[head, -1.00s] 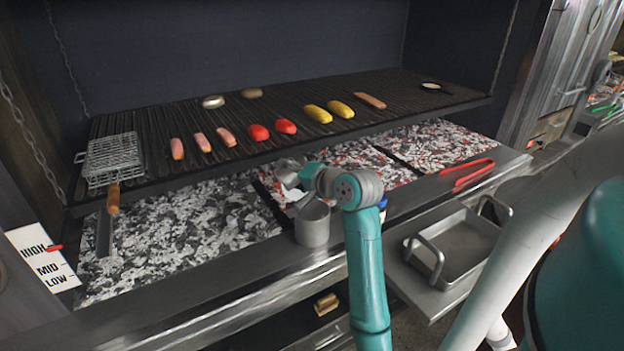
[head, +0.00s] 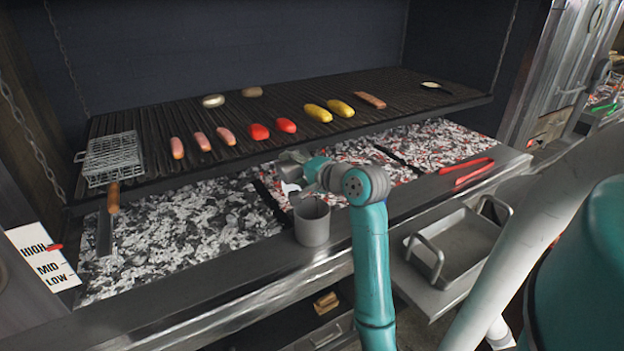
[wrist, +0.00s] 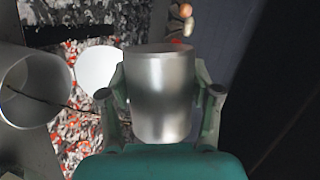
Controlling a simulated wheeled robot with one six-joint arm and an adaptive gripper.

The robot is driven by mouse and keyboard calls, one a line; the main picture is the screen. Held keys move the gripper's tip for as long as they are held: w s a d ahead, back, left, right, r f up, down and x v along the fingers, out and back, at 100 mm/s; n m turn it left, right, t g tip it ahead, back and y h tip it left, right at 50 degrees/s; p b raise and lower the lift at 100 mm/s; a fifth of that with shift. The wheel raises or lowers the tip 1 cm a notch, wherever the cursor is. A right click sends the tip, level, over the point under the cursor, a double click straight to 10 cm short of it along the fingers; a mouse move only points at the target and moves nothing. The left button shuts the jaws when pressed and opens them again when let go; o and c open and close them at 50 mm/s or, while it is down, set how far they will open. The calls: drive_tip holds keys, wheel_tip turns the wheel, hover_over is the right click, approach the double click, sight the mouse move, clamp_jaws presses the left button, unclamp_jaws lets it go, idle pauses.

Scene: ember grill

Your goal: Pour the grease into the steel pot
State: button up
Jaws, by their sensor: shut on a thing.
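My gripper (wrist: 162,98) is shut on a smooth metal cup (wrist: 160,85), with one finger on each side of it. In the head view my gripper end is above and behind the steel pot, and the held cup is hard to make out there. The steel pot (head: 312,222) stands upright on the metal front ledge, and its open mouth also shows at the left of the wrist view (wrist: 30,84). A white round patch (wrist: 96,68) lies between cup and pot in the wrist view; I cannot tell whether it is grease. The inside of the cup is hidden.
The grate (head: 235,105) above the coals holds sausages, peppers, corn and a wire basket (head: 110,158). Red tongs (head: 467,172) lie on the ledge to the right. A metal tray (head: 450,245) sits on a lower shelf at right. Glowing coals (head: 345,152) lie behind the pot.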

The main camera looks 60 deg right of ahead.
sight(303, 150)
drive_tip(key=shift+s+d+r+m+t+y+p, duration=0.2)
drive_tip(key=shift+r+m+t+p, duration=0.15)
drive_tip(key=shift+m, duration=0.3)
drive_tip(key=shift+s+d+r+m+t+y+p, duration=0.1)
drive_tip(key=shift+d+r+m+t+p, duration=0.2)
drive_tip(key=shift+m, duration=0.35)
idle(0.9)
drive_tip(key=shift+r+m, duration=0.3)
drive_tip(key=shift+m, duration=0.2)
drive_tip(key=shift+s+d+r+m+t, duration=0.1)
drive_tip(key=shift+d+r+m+t, duration=0.1)
drive_tip(key=shift+m+t, duration=0.1)
drive_tip(key=shift+s+d+r+m+t, duration=0.25)
drive_tip(key=shift+d+m, duration=0.1)
drive_tip(key=shift+m, duration=0.45)
drive_tip(key=m, duration=0.1)
drive_tip(key=d+m+t, duration=0.1)
drive_tip(key=m, duration=0.1)
drive_tip(key=shift+s+d+r, duration=0.2)
drive_tip(key=shift+s+r, duration=0.15)
drive_tip(key=shift+s, duration=0.05)
drive_tip(key=shift+s+d+r+m+t, duration=0.15)
drive_tip(key=shift+d+m+t, duration=0.15)
drive_tip(key=shift+m, duration=0.4)
drive_tip(key=shift+s+d+f+m+t, duration=0.1)
drive_tip(key=shift+s+d+m+t, duration=0.15)
drive_tip(key=shift+m, duration=0.45)
drive_tip(key=shift+w, duration=0.1)
drive_tip(key=shift+a, duration=0.1)
